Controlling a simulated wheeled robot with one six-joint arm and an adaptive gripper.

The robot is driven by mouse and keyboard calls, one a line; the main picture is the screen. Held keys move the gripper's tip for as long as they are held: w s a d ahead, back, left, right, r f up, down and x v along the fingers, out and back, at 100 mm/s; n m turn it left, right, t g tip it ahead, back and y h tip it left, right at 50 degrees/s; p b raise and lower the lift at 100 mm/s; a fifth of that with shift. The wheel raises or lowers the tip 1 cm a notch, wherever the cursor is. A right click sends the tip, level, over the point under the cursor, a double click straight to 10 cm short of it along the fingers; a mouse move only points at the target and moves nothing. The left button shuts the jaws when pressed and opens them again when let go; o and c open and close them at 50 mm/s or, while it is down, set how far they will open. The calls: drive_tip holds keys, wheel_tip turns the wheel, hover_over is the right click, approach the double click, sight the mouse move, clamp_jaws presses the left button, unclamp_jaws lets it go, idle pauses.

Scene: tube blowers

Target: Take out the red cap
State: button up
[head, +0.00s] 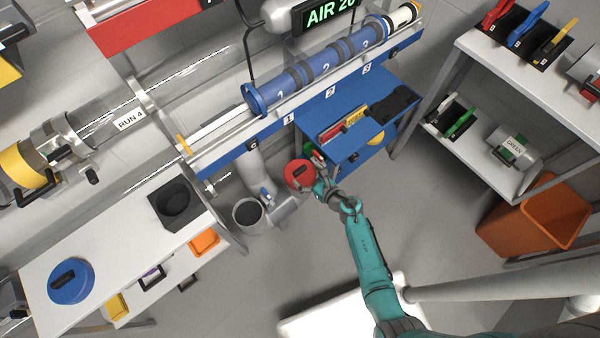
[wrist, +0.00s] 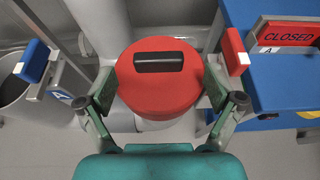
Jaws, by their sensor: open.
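The red cap (head: 299,174) is a round disc with a black bar handle on its face. It also shows in the middle of the wrist view (wrist: 158,97), in front of grey pipework (wrist: 101,25). The cap hides what is directly behind it, so I cannot tell how it is seated. My gripper (head: 318,178) is at the right side of the cap in the head view. In the wrist view its fingers are spread, one on each side of the cap. I cannot tell whether they touch its rim.
A blue cabinet (head: 372,150) stands close on the right, with a red CLOSED sign (wrist: 290,32) in the wrist view. A red tab (wrist: 234,52) and a blue tab (wrist: 34,61) flank the cap. An open grey pipe mouth (head: 248,214) is left. A white bench (head: 110,235) stands farther left.

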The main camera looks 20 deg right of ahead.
sight(301, 170)
drive_tip(key=shift+x, duration=2.15)
drive_tip(key=shift+a+r, duration=0.1)
drive_tip(key=shift+r, duration=0.1)
drive_tip(key=c, duration=1.3)
